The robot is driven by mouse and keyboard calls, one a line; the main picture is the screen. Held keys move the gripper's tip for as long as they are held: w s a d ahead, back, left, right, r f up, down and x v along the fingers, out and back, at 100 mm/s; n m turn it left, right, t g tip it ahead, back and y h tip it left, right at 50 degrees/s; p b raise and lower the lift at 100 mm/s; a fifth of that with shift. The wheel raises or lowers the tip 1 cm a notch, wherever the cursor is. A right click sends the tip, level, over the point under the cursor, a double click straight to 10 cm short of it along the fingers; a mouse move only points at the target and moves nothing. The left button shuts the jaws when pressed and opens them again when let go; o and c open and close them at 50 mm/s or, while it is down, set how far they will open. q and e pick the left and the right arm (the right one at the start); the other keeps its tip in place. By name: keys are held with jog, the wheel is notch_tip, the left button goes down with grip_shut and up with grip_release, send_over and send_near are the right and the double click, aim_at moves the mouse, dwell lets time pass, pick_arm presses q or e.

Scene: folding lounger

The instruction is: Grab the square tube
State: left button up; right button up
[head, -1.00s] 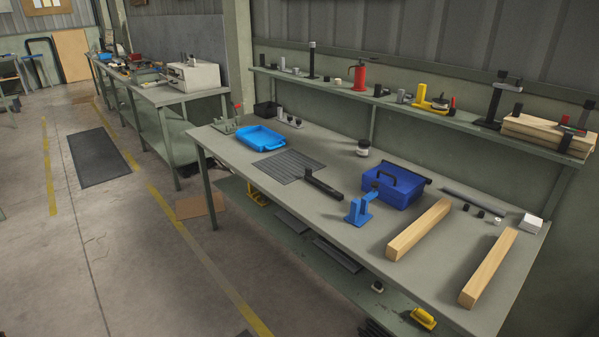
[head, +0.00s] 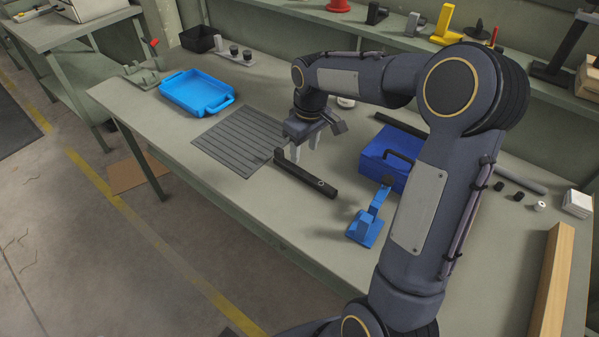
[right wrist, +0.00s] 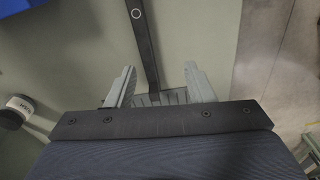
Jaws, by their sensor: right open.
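The square tube (head: 308,181) is a black bar lying on the workbench, with a small upright piece at its far left end and a round hole near its other end. My right gripper (head: 305,150) is open and empty above the bench, over the tube's far left end and the mat's edge. In the right wrist view the tube (right wrist: 146,45) runs up the picture between the two spread fingers of the right gripper (right wrist: 160,72). Neither finger visibly touches it. My left gripper is not in view.
A ribbed dark mat (head: 238,141) lies just left of the tube. A blue tray (head: 196,92) sits behind it. A blue clamp-like fixture (head: 366,225) and a blue box (head: 378,162) stand to the right. A wooden beam (head: 553,285) lies at far right. The bench's front left is clear.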

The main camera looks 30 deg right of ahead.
send_over(300, 170)
jog(key=shift+n+g, duration=0.4)
jog(key=f, duration=0.4)
jog(key=shift+s+a+f, duration=0.1)
jog(key=shift+s+f, duration=0.3)
jog(key=f, duration=0.5)
jog(key=f+p, duration=0.1)
jog(key=f, duration=0.2)
jog(key=shift+w, duration=0.3)
jog(key=shift+r, duration=0.1)
grip_shut()
